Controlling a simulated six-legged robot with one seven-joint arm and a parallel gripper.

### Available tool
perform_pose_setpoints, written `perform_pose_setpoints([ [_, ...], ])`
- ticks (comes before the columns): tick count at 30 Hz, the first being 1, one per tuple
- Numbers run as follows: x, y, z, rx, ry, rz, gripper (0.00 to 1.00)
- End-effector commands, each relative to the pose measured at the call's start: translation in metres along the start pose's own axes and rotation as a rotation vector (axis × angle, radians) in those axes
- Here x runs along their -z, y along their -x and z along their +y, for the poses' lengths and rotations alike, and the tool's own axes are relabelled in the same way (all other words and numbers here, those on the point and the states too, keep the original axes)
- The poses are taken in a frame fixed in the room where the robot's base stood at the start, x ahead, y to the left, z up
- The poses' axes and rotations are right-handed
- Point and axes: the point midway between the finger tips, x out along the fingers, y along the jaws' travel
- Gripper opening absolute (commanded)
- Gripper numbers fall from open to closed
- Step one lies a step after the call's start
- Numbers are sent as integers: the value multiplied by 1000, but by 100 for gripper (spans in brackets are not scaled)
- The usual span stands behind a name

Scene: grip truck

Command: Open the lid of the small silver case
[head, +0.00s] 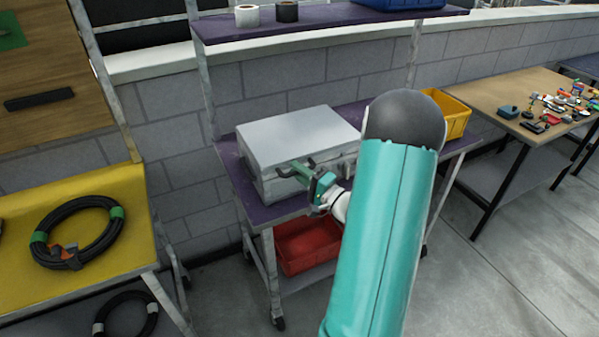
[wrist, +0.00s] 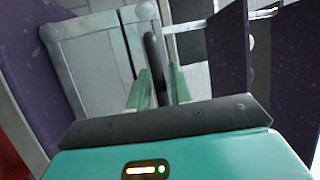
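The silver case (head: 300,135) lies flat with its lid shut on the purple shelf of a cart in the head view. My gripper (head: 298,170) is at the front face of the case, just below the lid edge. In the wrist view the case (wrist: 95,65) fills the left side. My green fingers (wrist: 160,88) are apart, one on each side of the case's dark curved handle (wrist: 156,65). A gap shows between the handle and the right finger. Contact with the left finger is unclear. My arm hides the right front of the case in the head view.
The purple shelf (head: 240,180) has little bare room around the case. A yellow bin (head: 455,115) stands to its right, and a red bin (head: 305,248) is below. An upper shelf (head: 330,17) carries tape rolls. A yellow table (head: 25,265) with coiled cable stands left.

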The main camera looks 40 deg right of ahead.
Motion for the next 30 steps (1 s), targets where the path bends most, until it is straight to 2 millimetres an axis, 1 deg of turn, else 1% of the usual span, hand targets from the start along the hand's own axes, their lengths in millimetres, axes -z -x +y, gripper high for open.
perform_pose_setpoints([
  [2,0,0,0,0,0,0,21],
  [3,0,0,0,0,0,0,14],
  [5,0,0,0,0,0,0,2],
  [6,0,0,0,0,0,0,0],
  [14,0,0,-1,-3,-1,0,0],
  [20,1,-2,-9,-27,-8,0,0],
  [26,4,-9,-29,-91,-31,-2,0],
  [30,7,-17,-49,-159,-57,-1,0],
])
